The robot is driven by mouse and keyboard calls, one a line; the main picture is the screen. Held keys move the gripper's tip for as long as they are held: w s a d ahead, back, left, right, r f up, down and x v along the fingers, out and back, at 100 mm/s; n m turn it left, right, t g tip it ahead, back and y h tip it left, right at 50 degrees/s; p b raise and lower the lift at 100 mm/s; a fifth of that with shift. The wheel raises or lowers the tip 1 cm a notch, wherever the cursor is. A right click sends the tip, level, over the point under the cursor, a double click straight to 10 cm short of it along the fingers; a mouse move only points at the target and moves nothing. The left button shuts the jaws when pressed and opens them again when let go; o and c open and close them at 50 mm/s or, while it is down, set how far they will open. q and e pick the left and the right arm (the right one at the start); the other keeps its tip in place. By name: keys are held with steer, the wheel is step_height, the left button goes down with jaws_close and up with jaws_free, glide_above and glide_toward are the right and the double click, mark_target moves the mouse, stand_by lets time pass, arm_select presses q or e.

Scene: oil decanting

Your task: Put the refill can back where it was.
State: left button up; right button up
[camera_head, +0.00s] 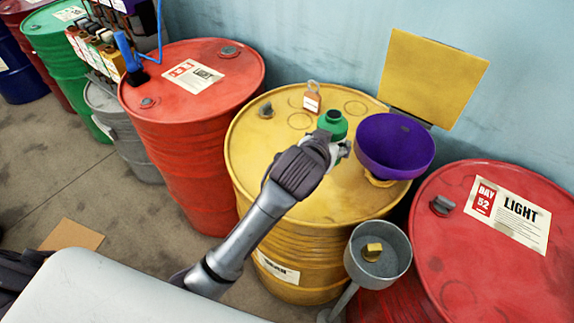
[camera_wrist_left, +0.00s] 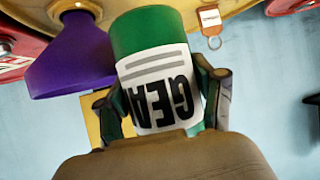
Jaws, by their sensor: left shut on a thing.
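The refill can (camera_head: 333,123) is green with a dark opening on top, and it is over the yellow drum (camera_head: 285,160). My left gripper (camera_head: 338,149) is shut on it. In the left wrist view the can (camera_wrist_left: 150,50) shows a white label with large black letters, partly hidden, between the two fingers of my left gripper (camera_wrist_left: 165,95). I cannot tell whether the can's base touches the drum top. Faint rings mark the drum top beside the can. My right gripper is not in view.
A purple funnel (camera_head: 395,145) stands close to the right of the can. A tag (camera_head: 312,100) lies behind it, and a yellow board (camera_head: 432,75) stands at the back. A grey cup (camera_head: 378,262) with a yellow piece is in front. Red drums (camera_head: 190,110) flank the yellow one.

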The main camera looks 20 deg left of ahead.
arm_select(q)
steer(key=shift+w+a+f, duration=0.1)
steer(key=shift+w+f, duration=0.05)
steer(key=shift+w, duration=0.1)
steer(key=a+f+p, duration=0.1)
steer(key=a+f, duration=0.1)
steer(key=a, duration=0.1)
steer(key=w+a+f, duration=0.1)
steer(key=a+f, duration=0.1)
steer(key=a, duration=0.2)
steer(key=w+a+f+p, duration=0.1)
steer(key=a+f, duration=0.1)
steer(key=a, duration=0.1)
steer(key=shift+a+f+p, duration=0.2)
steer(key=shift+a+p, duration=0.05)
steer(key=shift+p, duration=0.1)
steer(key=shift+a+f, duration=0.15)
step_height(320, 180, down, 3)
steer(key=shift+f+p, duration=0.2)
steer(key=shift+p, duration=0.2)
steer(key=shift+f, duration=0.25)
steer(key=shift+f, duration=0.15)
steer(key=o, duration=1.4)
